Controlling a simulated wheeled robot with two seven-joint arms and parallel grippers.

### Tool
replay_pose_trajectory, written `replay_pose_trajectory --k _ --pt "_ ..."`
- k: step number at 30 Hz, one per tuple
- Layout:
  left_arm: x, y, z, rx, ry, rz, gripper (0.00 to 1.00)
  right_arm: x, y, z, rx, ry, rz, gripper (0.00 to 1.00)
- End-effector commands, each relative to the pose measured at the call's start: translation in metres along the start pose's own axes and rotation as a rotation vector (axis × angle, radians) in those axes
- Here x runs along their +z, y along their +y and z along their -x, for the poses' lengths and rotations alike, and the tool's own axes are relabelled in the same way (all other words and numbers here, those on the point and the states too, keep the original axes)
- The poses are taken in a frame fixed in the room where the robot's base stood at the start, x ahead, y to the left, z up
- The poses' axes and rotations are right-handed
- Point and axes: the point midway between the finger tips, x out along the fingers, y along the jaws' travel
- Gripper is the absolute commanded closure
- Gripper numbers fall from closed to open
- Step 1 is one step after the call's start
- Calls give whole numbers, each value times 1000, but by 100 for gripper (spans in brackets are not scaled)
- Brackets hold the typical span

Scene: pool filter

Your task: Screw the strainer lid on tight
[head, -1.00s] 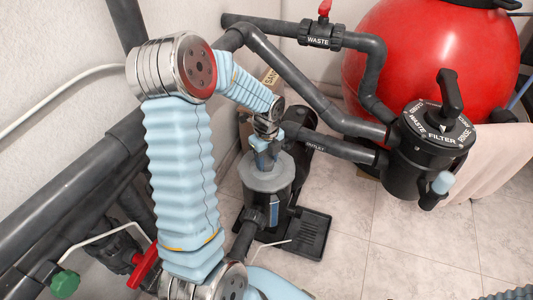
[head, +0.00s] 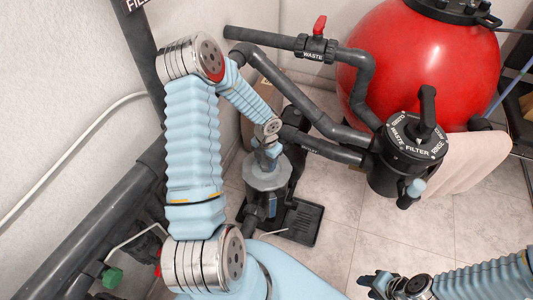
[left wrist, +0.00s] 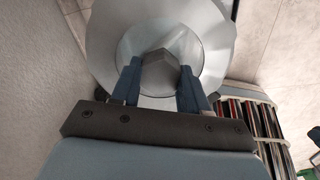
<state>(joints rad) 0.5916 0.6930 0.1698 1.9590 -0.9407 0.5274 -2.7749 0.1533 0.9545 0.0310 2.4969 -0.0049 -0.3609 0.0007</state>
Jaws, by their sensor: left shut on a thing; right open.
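The strainer lid (head: 266,172) is a grey, translucent disc on top of the dark pump strainer housing (head: 262,208). It also shows in the left wrist view (left wrist: 212,38) with a raised grey knob (left wrist: 160,71) at its middle. My left gripper (head: 270,150) is above the lid; in the left wrist view its two blue fingers (left wrist: 158,88) are shut on the knob from both sides. The lid's seating and threads are hidden. My right gripper (head: 372,283) is open and empty over the floor at the lower right, far from the lid.
Dark pipes (head: 300,90) run behind the pump to the multiport valve (head: 408,150) at the right. A red tank (head: 430,60) stands behind it. A large pipe (head: 75,235) runs along the left wall. Tiled floor (head: 360,225) is clear between pump and valve.

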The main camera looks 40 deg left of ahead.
Motion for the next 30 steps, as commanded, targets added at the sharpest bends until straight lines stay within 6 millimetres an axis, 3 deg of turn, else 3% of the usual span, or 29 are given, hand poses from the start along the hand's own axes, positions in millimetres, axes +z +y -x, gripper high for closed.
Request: replay_pose_trajectory --k 1,7,8,13,23,30 --pt "0 0 7 -2 0 -49 96 0 -6 13 -1 0 1 57" --pt "1 0 0 1 -2 -130 96 0 -5 12 -1 -1 2 57" --pt "1 0 1 1 -2 -129 54 0 -5 12 -1 -2 2 57" --pt "1 0 0 1 -2 -126 28 0 -5 12 -1 -2 2 57" --pt "0 0 1 1 -1 -123 26 0 -5 12 -1 -2 2 57" --pt "1 0 21 2 -2 -122 26 0 -5 12 -1 -2 2 57"
